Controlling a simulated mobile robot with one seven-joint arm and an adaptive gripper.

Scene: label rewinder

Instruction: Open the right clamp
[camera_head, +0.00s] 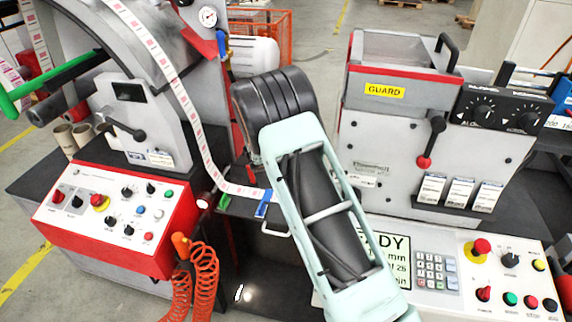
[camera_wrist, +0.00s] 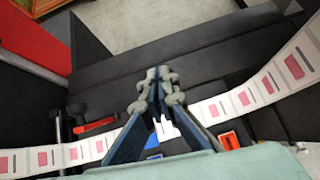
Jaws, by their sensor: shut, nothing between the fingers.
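My gripper (camera_wrist: 158,78) is shut and empty in the wrist view, its fingertips together over the dark machine bed. The printed label strip (camera_wrist: 240,98) runs across behind the fingers. A small orange-red part (camera_wrist: 229,140) with blue beside it lies on the strip's right side, near the right finger. A red piece (camera_wrist: 96,125) lies on the left. I cannot tell which of these is the right clamp.
The red-edged control panel (camera_head: 120,215) stands left, with a coiled orange hose (camera_head: 203,268) beside it. The grey guard housing (camera_head: 395,125) and keypad console (camera_head: 435,270) stand right. The label strip (camera_head: 182,100) curves down from the top left.

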